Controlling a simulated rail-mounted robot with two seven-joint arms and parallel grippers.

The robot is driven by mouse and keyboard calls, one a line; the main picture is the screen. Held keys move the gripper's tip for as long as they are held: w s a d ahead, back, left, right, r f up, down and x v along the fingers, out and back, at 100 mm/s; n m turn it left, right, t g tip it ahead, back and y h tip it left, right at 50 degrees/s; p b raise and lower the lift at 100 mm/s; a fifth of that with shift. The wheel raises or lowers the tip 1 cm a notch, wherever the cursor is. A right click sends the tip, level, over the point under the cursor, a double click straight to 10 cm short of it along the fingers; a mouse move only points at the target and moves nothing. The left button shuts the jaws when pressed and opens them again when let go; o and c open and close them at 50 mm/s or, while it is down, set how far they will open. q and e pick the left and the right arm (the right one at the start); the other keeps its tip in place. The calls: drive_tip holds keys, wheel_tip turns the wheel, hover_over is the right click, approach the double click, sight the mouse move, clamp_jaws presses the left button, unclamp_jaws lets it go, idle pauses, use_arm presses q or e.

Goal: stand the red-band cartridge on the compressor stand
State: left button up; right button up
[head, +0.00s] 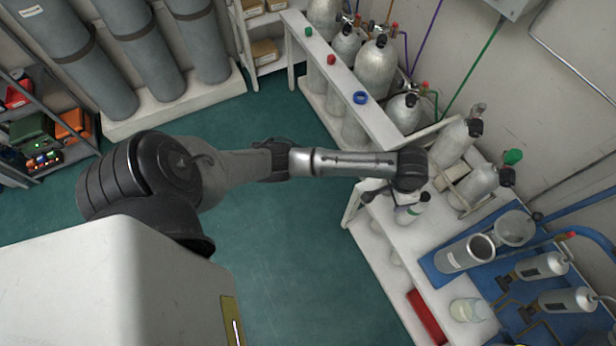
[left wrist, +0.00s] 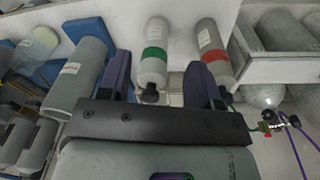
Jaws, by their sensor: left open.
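In the left wrist view the red-band cartridge (left wrist: 213,50) is a pale grey cylinder with a red band and a dark tip. A matching green-band cartridge (left wrist: 154,40) is beside it. My left gripper (left wrist: 158,68) is open; the green-band cartridge shows between its fingers, and the red-band one shows beyond the right finger. Contact cannot be told. In the head view my left gripper (head: 385,192) is over the white bench, beside one small cartridge (head: 410,212) whose band colour is unclear. I cannot tell for certain which part is the compressor stand. My right gripper is out of view.
A blue base (head: 505,285) with silver cylinders is on the bench's right side. A labelled grey canister (head: 465,253), a clear jar (head: 470,310) and a red strip (head: 427,316) are near it. Large tanks (head: 452,143) line the wall. White bench (head: 385,262) is bare left of these.

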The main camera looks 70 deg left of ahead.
use_arm(q)
drive_tip(key=s+d+f+m+t+h, duration=0.1)
drive_tip(key=s+d+f, duration=0.15)
drive_tip(key=s, duration=0.35)
drive_tip(key=s+d+f, duration=0.1)
drive_tip(key=s+d, duration=0.3)
drive_tip(key=s, duration=0.3)
drive_tip(key=s+a+r+t, duration=0.1)
drive_tip(key=s+r, duration=0.1)
drive_tip(key=s, duration=0.5)
drive_tip(key=s+a+r+y, duration=0.1)
drive_tip(key=s+a+r, duration=0.1)
drive_tip(key=s, duration=0.5)
drive_tip(key=shift+s+n+t, duration=0.15)
drive_tip(key=shift+n+t, duration=0.15)
drive_tip(key=shift+t, duration=0.1)
